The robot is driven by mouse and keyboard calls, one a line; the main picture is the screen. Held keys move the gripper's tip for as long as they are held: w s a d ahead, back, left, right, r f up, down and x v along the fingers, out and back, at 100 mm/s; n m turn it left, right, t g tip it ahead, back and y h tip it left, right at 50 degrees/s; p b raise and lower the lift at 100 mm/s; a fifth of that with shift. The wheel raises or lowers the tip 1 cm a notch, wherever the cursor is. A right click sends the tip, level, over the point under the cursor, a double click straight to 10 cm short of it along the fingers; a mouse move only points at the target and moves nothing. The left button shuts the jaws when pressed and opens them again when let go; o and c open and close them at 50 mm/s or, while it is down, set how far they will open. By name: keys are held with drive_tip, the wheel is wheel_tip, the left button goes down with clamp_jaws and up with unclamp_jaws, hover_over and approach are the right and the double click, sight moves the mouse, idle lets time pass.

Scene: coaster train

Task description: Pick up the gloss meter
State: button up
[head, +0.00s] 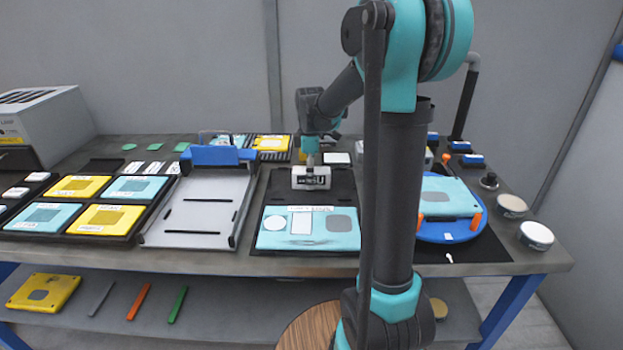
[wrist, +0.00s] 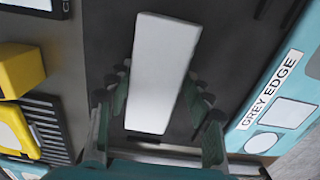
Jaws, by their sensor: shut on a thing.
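The gloss meter (head: 311,182) is a small white and grey block with dark markings on its front face. In the head view it is at the back part of a dark mat, behind a teal panel. My gripper (head: 311,160) comes down on it from above. In the wrist view the pale top of the gloss meter (wrist: 163,70) lies between the two green and dark fingers of my gripper (wrist: 160,92), which is shut on it. Whether its underside touches the mat cannot be told.
The teal panel (head: 308,240), labelled "GREY EDGE" in the wrist view, lies close in front. A grey tray fixture with a blue bar (head: 218,156) stands to the left. A blue turntable (head: 447,229) with another teal panel is to the right, partly behind my arm.

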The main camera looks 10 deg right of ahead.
drive_tip(key=shift+c, duration=0.8)
